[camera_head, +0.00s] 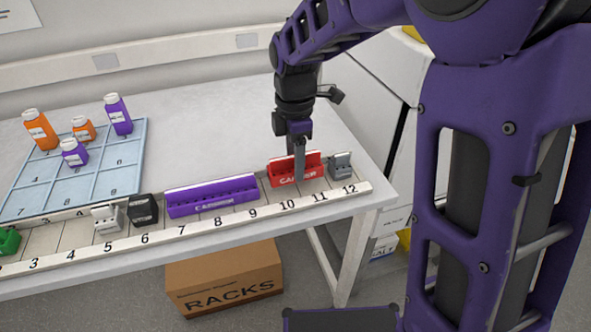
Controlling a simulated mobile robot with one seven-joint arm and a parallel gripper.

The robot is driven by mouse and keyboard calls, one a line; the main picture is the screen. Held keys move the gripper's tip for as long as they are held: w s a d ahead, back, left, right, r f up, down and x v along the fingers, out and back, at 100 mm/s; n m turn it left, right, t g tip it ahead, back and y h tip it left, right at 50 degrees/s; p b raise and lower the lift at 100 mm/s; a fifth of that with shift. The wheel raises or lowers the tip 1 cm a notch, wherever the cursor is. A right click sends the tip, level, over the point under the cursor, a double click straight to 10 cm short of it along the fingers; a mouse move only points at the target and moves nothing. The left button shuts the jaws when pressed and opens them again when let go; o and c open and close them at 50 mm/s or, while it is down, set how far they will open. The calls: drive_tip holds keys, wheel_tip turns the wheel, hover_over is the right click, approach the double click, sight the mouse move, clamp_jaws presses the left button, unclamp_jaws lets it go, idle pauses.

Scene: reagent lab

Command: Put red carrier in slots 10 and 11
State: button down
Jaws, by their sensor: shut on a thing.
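The red carrier (312,171) is in the numbered slot rail (228,225), behind the numbers 10 and 11. Whether it is fully seated or slightly raised I cannot tell. My gripper (299,172) points down and is shut on the red carrier near its middle, hiding part of its label. A small grey block (341,165) stands just right of it at slot 12. A long purple carrier (211,195) lies to its left, across about slots 7 to 9.
A black block (143,210), a light grey block (106,218) and a green block (8,241) stand farther left in the rail. A blue grid mat (128,165) holds orange and purple bottles at the left. The table behind the red carrier is clear.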

drive_tip(key=shift+f, duration=1.05)
drive_tip(key=shift+f, duration=0.1)
drive_tip(key=c, duration=0.6)
unclamp_jaws()
wheel_tip(320, 180, up, 12)
drive_tip(key=shift+r+p, duration=0.15)
drive_tip(key=shift+p, duration=0.85)
